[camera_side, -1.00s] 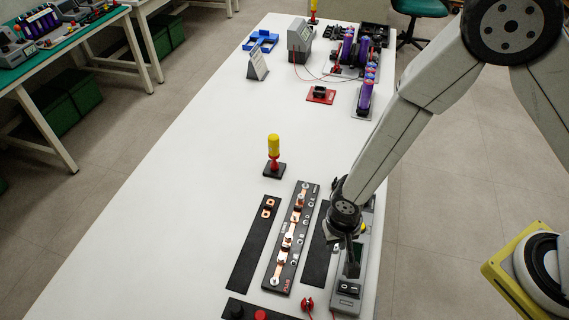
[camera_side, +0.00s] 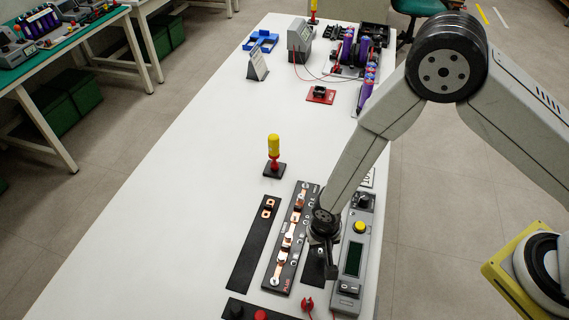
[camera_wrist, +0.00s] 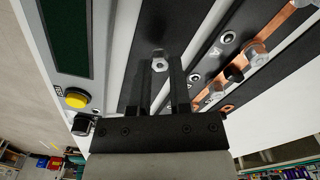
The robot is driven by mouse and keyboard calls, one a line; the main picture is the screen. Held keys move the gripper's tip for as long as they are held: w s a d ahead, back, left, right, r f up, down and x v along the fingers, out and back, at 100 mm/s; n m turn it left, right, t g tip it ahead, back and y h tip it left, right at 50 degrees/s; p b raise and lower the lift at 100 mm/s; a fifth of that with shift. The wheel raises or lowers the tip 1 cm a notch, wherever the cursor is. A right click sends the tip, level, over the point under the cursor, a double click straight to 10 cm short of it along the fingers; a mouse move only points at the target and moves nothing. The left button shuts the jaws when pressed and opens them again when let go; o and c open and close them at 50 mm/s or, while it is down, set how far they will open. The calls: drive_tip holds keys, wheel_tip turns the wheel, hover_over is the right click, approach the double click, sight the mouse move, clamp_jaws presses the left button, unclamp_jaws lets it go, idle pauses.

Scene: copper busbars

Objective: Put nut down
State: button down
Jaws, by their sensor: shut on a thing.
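My gripper (camera_wrist: 160,85) is shut on a small silver nut (camera_wrist: 159,64), which shows between the fingertips in the wrist view. In the side view my gripper (camera_side: 331,268) is over the right black strip (camera_side: 312,265), between the busbar board and a grey device. The nut is too small to make out there, and I cannot tell whether it touches the strip. The busbar board (camera_side: 279,276) carries copper bars with bolts. Its copper bar (camera_wrist: 286,25) and bolt heads show at the right of the wrist view.
The grey device with a yellow button (camera_side: 359,227) and dark screen (camera_side: 353,259) stands close on the right. A left black strip (camera_side: 252,250) holds copper pieces (camera_side: 268,208). A yellow-handled tool (camera_side: 273,149) stands upright behind. The table's left side is clear.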

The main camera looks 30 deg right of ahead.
sight(320, 251)
drive_tip(key=shift+f, duration=0.7)
drive_tip(key=shift+f, duration=0.1)
drive_tip(key=c, duration=0.6)
unclamp_jaws()
drive_tip(key=shift+o, duration=0.2)
wheel_tip(320, 251, up, 12)
idle(0.5)
